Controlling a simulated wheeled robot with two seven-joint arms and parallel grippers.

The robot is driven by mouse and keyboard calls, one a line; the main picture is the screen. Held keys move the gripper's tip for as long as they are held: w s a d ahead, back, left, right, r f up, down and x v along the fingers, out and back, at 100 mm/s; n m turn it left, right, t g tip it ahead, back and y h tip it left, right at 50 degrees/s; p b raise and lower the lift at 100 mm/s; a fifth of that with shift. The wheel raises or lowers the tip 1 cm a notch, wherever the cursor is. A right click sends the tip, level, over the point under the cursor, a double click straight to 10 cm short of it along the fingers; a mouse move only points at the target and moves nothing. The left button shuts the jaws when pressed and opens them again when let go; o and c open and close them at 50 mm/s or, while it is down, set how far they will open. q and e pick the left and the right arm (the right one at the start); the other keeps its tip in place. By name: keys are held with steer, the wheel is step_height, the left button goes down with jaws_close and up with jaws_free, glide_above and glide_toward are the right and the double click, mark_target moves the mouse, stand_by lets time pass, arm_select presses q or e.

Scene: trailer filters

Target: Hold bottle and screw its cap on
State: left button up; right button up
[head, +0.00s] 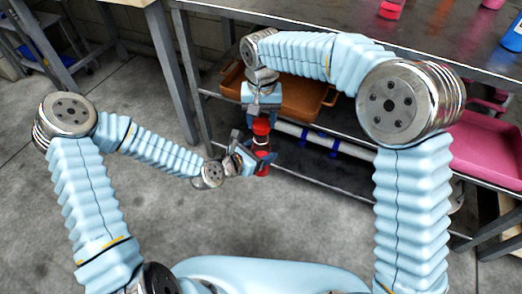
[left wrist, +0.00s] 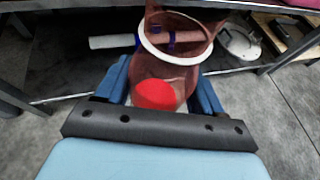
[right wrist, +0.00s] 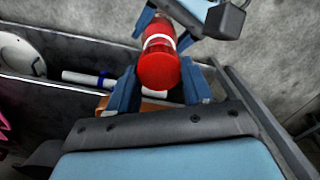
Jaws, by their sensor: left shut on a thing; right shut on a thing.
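The bottle (head: 262,153) is reddish and translucent with a white ring, and hangs upright in the air in the head view. My left gripper (head: 250,158) is shut on its body from the side. The bottle fills the middle of the left wrist view (left wrist: 168,68), between the blue fingers; a red patch shows at its near end. The red cap (head: 261,127) is directly above the bottle, and my right gripper (head: 262,112) is shut on it from above. In the right wrist view the cap (right wrist: 160,70) is in line with the bottle; whether they touch I cannot tell.
A metal table (head: 300,22) stands behind, with red and pink containers (head: 390,8) and a blue bottle (head: 514,33) at its right. Its lower shelf holds an orange-brown tray (head: 305,98), a white tube with blue bands (head: 318,137) and a pink bin (head: 487,150). Floor is clear at left.

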mark_target(261, 146)
steer(key=shift+f, duration=0.15)
stand_by(0.7)
steer(key=shift+f, duration=0.85)
steer(key=shift+f, duration=0.5)
